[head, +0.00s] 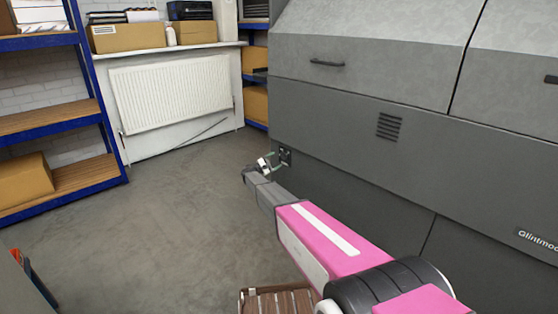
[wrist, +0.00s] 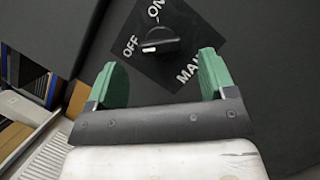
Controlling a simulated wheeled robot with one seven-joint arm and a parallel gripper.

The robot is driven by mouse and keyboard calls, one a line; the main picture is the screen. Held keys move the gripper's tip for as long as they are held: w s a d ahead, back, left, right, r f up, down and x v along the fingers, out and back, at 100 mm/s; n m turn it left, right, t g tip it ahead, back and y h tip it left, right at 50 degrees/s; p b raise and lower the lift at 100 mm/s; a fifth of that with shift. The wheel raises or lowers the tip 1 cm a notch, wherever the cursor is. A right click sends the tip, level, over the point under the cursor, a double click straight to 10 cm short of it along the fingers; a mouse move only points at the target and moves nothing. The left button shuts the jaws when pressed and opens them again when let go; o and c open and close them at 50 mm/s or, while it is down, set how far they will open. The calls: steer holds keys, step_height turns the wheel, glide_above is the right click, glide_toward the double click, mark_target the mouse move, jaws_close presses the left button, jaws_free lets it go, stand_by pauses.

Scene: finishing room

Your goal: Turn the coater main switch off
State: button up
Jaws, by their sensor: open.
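The coater main switch (wrist: 165,42) is a black rotary knob on a black square plate with white OFF, ON and partly cropped MAIN lettering. Its white mark is at the left end, on the side of the word OFF. In the head view the switch plate (head: 286,155) is small on the grey coater (head: 350,130). My gripper (wrist: 160,75) has green fingers, open and apart, with nothing between them. In the wrist view the knob appears just beyond the fingertips, between them. In the head view my gripper (head: 274,162) is close to the plate; contact cannot be told.
A blue shelf rack (head: 60,120) with boxes stands at the left. A white radiator (head: 172,88) is on the back wall under a shelf. A slatted brown seat (head: 280,302) is at the bottom. The floor (head: 150,210) left of my arm is clear.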

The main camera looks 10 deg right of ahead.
steer(key=v, duration=0.7)
steer(key=shift+d, duration=0.1)
steer(key=s+d+m+g+y, duration=0.25)
steer(key=s+d, duration=0.25)
steer(key=s, duration=0.4)
steer(key=s+d+m+g+y, duration=0.2)
steer(key=s+d+y, duration=0.15)
steer(key=s, duration=0.65)
steer(key=s+d+m+g+y, duration=0.25)
steer(key=s+d, duration=0.25)
steer(key=s, duration=0.4)
steer(key=s+a+r+m+y, duration=0.1)
steer(key=s+m+y, duration=0.1)
steer(key=s, duration=0.6)
steer(key=s+a+r+m+y, duration=0.1)
steer(key=s+m+y, duration=0.1)
steer(key=s+y, duration=0.3)
steer(key=s+a+r+m+y, duration=0.1)
steer(key=s+y, duration=0.3)
steer(key=s, duration=0.9)
steer(key=shift+a+m, duration=0.35)
steer(key=shift+m, duration=0.05)
steer(key=shift+s+r+y, duration=0.1)
steer(key=shift+r+y, duration=0.05)
steer(key=shift+y, duration=0.1)
